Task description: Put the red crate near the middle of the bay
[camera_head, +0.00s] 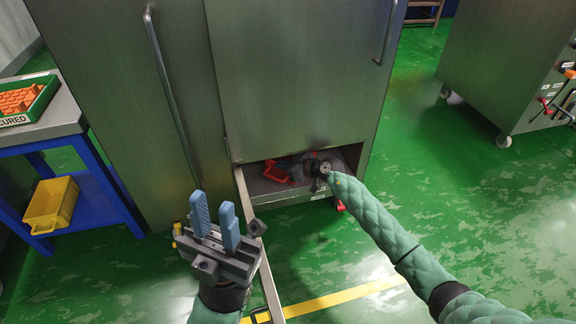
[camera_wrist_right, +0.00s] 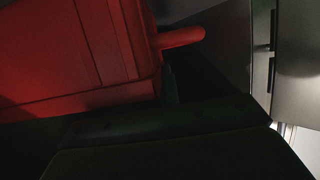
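The red crate (camera_head: 276,172) is inside the low bay (camera_head: 285,192) at the bottom of the grey cabinet, and only part of it shows. In the right wrist view the crate (camera_wrist_right: 70,55) is very close and fills the upper left, with a red bar sticking out from its side. My right gripper (camera_head: 296,168) reaches into the bay at the crate's right side. Its fingers are mostly hidden and dark, so I cannot tell whether they grip the crate. My left gripper (camera_head: 213,208) is outside, in front of the cabinet, with its blue fingers apart and empty.
A raised cabinet door (camera_head: 295,80) hangs above the bay. A blue table (camera_head: 70,150) at the left bears a green tray (camera_head: 30,105) of orange parts and a yellow bin (camera_head: 52,203). A wheeled cabinet (camera_head: 510,70) stands at the right.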

